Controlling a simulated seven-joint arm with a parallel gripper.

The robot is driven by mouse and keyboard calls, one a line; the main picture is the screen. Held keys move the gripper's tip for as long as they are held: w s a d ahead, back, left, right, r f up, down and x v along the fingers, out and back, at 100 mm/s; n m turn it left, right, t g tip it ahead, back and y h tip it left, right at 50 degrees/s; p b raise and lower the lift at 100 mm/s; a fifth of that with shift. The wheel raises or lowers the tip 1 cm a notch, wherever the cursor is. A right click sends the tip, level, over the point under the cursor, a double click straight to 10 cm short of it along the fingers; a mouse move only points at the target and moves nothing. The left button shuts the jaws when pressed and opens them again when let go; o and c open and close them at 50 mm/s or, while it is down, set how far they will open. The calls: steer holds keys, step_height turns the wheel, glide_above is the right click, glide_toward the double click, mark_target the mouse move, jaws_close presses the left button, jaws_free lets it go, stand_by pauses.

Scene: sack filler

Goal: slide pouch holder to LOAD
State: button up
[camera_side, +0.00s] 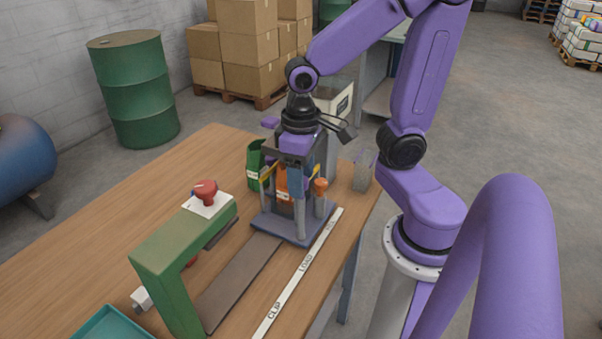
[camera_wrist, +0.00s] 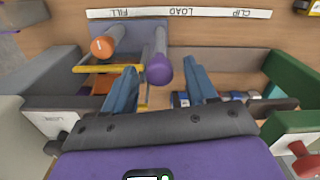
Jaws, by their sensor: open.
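The pouch holder (camera_side: 296,226) is a blue-grey base with upright posts, yellow bars and an orange knob (camera_side: 320,186). It stands at the FILL end of the label strip (camera_side: 298,277). In the wrist view its base plate (camera_wrist: 130,31) lies beside the word FILL, with the orange knob (camera_wrist: 103,46) at left. My gripper (camera_side: 294,176) is low over the holder. In the wrist view my gripper (camera_wrist: 161,70) is open, with its blue fingers either side of a purple-topped post (camera_wrist: 158,72). Whether they touch it is unclear. An orange pouch is partly hidden behind the posts.
A dark track (camera_side: 237,282) runs from the holder towards the green clip press (camera_side: 180,247) with its red knob (camera_side: 205,190). A green bin (camera_side: 255,160) stands behind the holder. A teal tray (camera_side: 108,325) lies at the front. The table's left part is clear.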

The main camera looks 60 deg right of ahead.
jaws_close()
steer(key=a, duration=1.3)
steer(key=shift+w+a+r, duration=0.1)
stand_by(0.4)
jaws_free()
step_height(320, 180, up, 17)
steer(key=shift+r, duration=0.2)
stand_by(0.4)
steer(key=shift+f, duration=0.1)
